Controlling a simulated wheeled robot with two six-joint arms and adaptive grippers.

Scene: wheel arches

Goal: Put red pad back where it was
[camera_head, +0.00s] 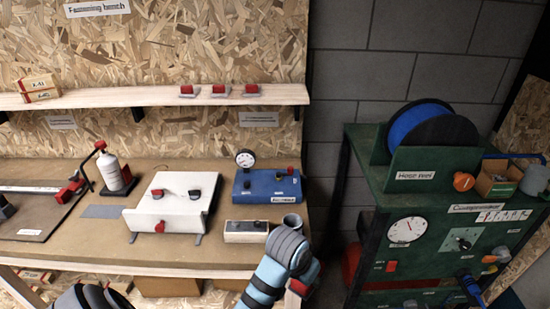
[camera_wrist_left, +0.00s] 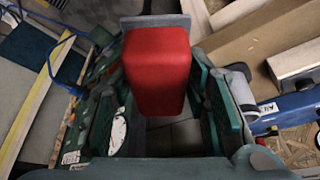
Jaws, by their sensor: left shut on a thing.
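In the left wrist view a red pad (camera_wrist_left: 157,70), a rounded block with a grey plate at its far end, fills the middle. My left gripper (camera_wrist_left: 160,95) is shut on it, with dark green fingers on either side. Three small red pads on grey bases, a left one (camera_head: 188,90), a middle one (camera_head: 220,90) and a right one (camera_head: 251,89), sit on the wooden shelf (camera_head: 140,97). My right gripper is not in view.
The bench (camera_head: 60,168) holds a white box (camera_head: 170,205), a blue gauge unit (camera_head: 267,187) and a white bottle (camera_head: 112,170). A green cabinet (camera_head: 375,180) with a hose reel (camera_head: 430,130) stands right. Small boxes (camera_head: 39,88) sit at the shelf's left; its middle is clear.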

